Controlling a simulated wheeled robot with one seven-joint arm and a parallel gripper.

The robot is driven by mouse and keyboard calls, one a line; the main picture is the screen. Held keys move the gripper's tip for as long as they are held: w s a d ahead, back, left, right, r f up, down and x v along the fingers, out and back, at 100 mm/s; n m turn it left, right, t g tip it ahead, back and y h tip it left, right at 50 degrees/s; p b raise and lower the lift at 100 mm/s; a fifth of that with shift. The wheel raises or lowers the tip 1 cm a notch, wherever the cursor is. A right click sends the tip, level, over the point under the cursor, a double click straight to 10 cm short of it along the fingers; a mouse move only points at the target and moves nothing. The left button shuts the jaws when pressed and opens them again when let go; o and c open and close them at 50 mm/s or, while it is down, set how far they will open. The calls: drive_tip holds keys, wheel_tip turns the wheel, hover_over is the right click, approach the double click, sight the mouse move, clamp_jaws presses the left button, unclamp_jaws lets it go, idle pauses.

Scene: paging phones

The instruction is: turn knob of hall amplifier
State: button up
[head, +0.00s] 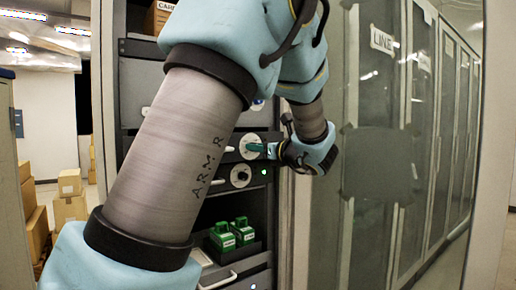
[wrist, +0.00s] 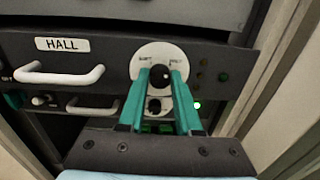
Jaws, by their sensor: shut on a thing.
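The hall amplifier (wrist: 112,58) is a dark rack panel with a white HALL label (wrist: 62,44) and a white handle in the wrist view. Its black round knob (wrist: 160,76) sits on a white dial plate with small printed marks at top left and top right. My gripper (wrist: 160,82) has its two green fingers on either side of the knob, shut on it. In the head view my gripper (head: 257,148) reaches the rack from the right, and its fingers cover most of the knob.
Below is another unit with its own knob (wrist: 154,105) and a lit green lamp (wrist: 197,105). Green devices (head: 222,238) stand on a lower shelf. A glass door marked LINE (head: 383,42) is to the right of the rack. Cardboard boxes (head: 70,207) are stacked at left.

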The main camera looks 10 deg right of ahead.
clamp_jaws()
drive_tip(key=shift+f+b, duration=0.1)
drive_tip(key=shift+b, duration=0.25)
drive_tip(key=shift+f+m+y+b, duration=0.15)
drive_tip(key=shift+m+y+b, duration=0.05)
drive_tip(key=shift+m+b, duration=9.4)
drive_tip(key=shift+f+m+y+b, duration=0.1)
drive_tip(key=shift+m+y+b, duration=0.1)
drive_tip(key=shift+m+b, duration=9.35)
drive_tip(key=n+b, duration=0.2)
drive_tip(key=n, duration=0.1)
drive_tip(key=shift+d+b, duration=0.1)
drive_tip(key=shift+b, duration=0.3)
